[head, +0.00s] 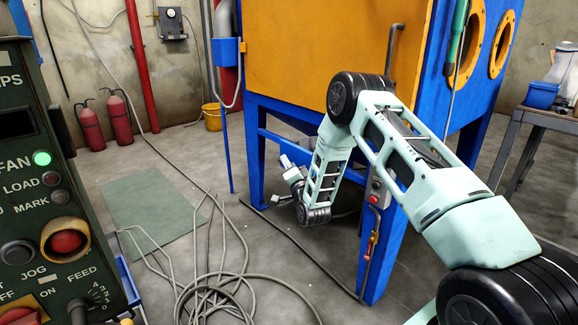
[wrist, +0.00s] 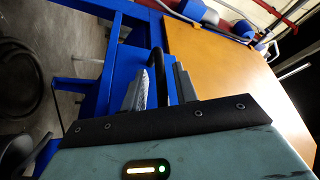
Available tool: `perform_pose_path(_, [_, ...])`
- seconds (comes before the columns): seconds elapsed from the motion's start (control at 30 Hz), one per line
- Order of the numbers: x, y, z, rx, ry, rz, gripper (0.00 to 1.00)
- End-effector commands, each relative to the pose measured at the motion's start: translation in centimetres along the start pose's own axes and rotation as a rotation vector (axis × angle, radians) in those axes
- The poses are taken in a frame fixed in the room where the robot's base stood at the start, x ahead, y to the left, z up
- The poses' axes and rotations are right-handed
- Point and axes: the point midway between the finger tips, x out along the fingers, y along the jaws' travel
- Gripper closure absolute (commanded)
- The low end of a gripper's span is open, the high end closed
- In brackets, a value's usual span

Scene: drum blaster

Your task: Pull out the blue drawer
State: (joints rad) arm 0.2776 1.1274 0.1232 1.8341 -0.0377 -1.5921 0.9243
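The orange-and-blue blasting cabinet (head: 330,45) stands ahead, with my arm in front of it. My gripper (head: 286,172) is low beside its front blue legs in the head view. In the wrist view, my gripper (wrist: 160,80) has its two grey fingers apart, with a gap between them. A dark curved handle (wrist: 156,62) shows in line with this gap, against blue metal (wrist: 122,68). I cannot tell whether either finger touches the handle. The blue drawer's outline is not clear from the blue frame around it; in the head view I cannot pick it out.
A control panel (head: 50,190) stands close at left. Loose cables (head: 215,290) lie coiled on the floor near a green mat (head: 155,212). A blue cabinet leg (head: 380,255) is close to my arm. A metal table (head: 545,118) stands at right.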

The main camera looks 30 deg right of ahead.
Motion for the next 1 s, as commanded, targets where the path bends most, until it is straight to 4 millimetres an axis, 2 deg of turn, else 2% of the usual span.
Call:
perform_pose_path(0.3, [-0.1,-0.1,0.0,0.000,0.001,-0.001,0.67])
perform_pose_path(0.47, [-1.5,0.0,-0.1,0.000,0.000,0.001,0.67])
perform_pose_path(0.57, [-3.4,-0.1,-0.1,0.001,-0.001,0.003,0.67])
perform_pose_path(0.93, [-12.2,0.0,0.0,0.001,-0.002,0.004,0.67])
perform_pose_path(1.0, [-13.1,0.8,0.3,0.002,0.003,0.003,0.67])
